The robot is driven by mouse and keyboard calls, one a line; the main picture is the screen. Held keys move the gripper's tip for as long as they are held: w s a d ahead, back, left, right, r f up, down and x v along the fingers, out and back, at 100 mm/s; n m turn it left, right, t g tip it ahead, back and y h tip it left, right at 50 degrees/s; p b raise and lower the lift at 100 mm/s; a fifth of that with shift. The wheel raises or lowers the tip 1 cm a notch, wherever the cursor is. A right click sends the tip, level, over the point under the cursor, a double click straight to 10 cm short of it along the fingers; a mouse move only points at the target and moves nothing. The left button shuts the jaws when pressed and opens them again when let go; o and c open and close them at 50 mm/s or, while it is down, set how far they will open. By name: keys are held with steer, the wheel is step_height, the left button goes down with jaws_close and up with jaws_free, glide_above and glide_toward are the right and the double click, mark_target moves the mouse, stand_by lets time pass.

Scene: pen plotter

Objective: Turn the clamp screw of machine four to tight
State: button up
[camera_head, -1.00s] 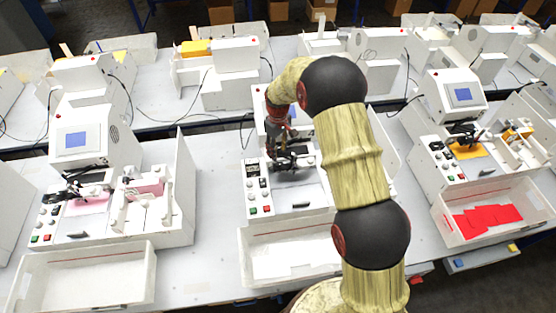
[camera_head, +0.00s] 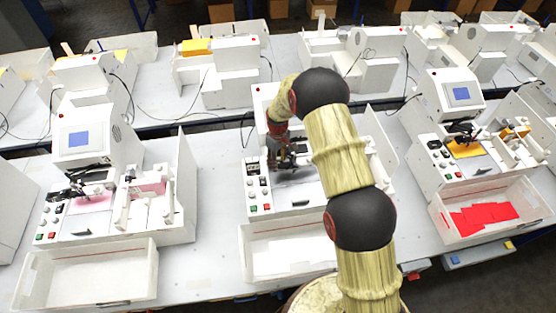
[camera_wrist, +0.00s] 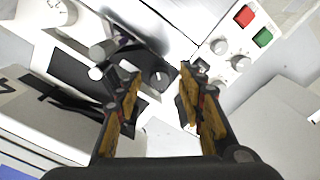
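The middle white plotter machine (camera_head: 255,205) stands under my arm; no number can be read on it, so I cannot tell if it is machine four. My gripper (camera_wrist: 158,88) is open and empty, pointing at this machine. In the head view my gripper (camera_head: 281,158) is over its pen carriage area. In the wrist view a small round dark knob with a white mark (camera_wrist: 160,77) sits on a black plate between and beyond the fingertips; it may be the clamp screw. No contact shows. A pale cylindrical knob (camera_wrist: 103,50) stands left of the fingers.
The machine's panel has red (camera_wrist: 244,15) and green (camera_wrist: 263,37) buttons and several grey knobs. A white tray (camera_head: 290,228) is in front. Similar machines stand left (camera_head: 85,140) and right (camera_head: 455,95); the right one's tray holds red sheets (camera_head: 485,218).

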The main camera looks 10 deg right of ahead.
steer(key=shift+c, duration=0.2)
jaws_close()
stand_by(0.3)
